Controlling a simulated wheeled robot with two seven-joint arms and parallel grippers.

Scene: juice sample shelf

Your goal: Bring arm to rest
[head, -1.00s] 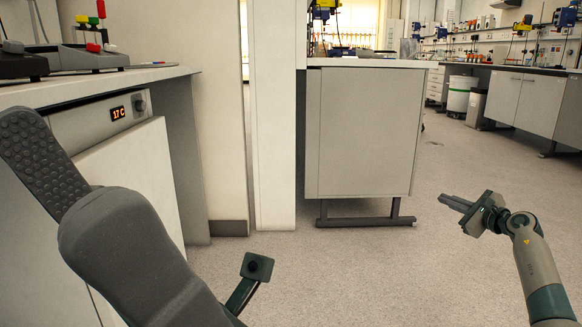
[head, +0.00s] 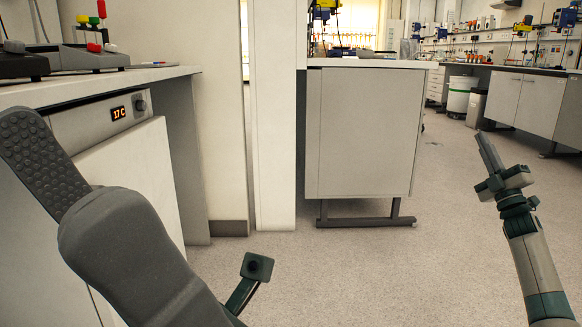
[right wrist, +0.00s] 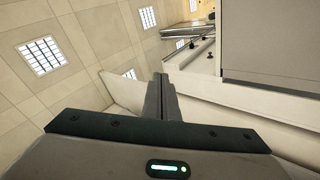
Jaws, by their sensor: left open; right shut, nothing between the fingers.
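My left gripper (head: 42,158) is large and close at the left of the head view. A dark, textured pad shows at its upper end, and it is open. It is in front of the left bench and seems to hold nothing. My right gripper (head: 489,152) is at the right of the head view above the bare floor. Its thin fingers are shut and empty and point up and slightly left. They also show together in the right wrist view (right wrist: 161,97), with nothing between them.
A bench (head: 152,78) with a device and coloured knobs stands at the left. A unit with a "17 C" display (head: 118,113) is under it. A grey cabinet (head: 362,135) stands in the middle. White bins (head: 459,97) are further back. The floor (head: 400,265) around the right arm is clear.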

